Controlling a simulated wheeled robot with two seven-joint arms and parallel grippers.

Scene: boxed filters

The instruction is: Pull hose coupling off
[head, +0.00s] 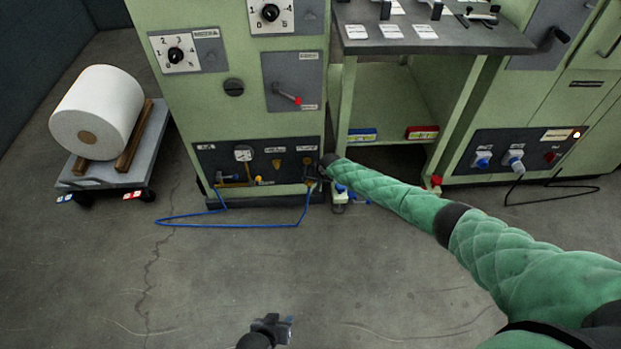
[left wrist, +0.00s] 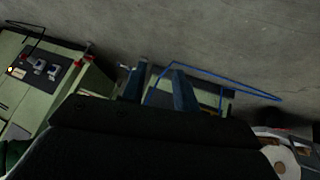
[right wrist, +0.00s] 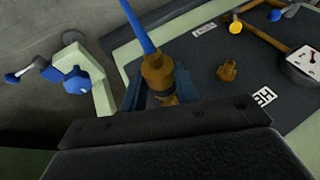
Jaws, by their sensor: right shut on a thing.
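The brass hose coupling (right wrist: 157,72) with the blue hose (right wrist: 138,27) running from it is at the dark port panel (head: 206,158) low on the green cabinet. My right gripper (right wrist: 160,92) is shut on the coupling, one finger on each side. In the head view my right gripper (head: 318,172) is at the panel's right end, small and partly hidden by my arm. Whether the coupling is still seated on its port cannot be told. My left gripper (head: 278,327) is low in the head view, away from the cabinet; its fingers stand apart and empty in the left wrist view (left wrist: 158,88).
The blue hose loops over the floor before the cabinet. A brass fitting (right wrist: 227,71), a gauge (right wrist: 305,62) and a yellow knob (right wrist: 236,27) are on the panel. A valve with a blue knob (right wrist: 77,82) stands beside it. A cart (head: 96,178) with a white roll (head: 98,108) stands left. The front floor is clear.

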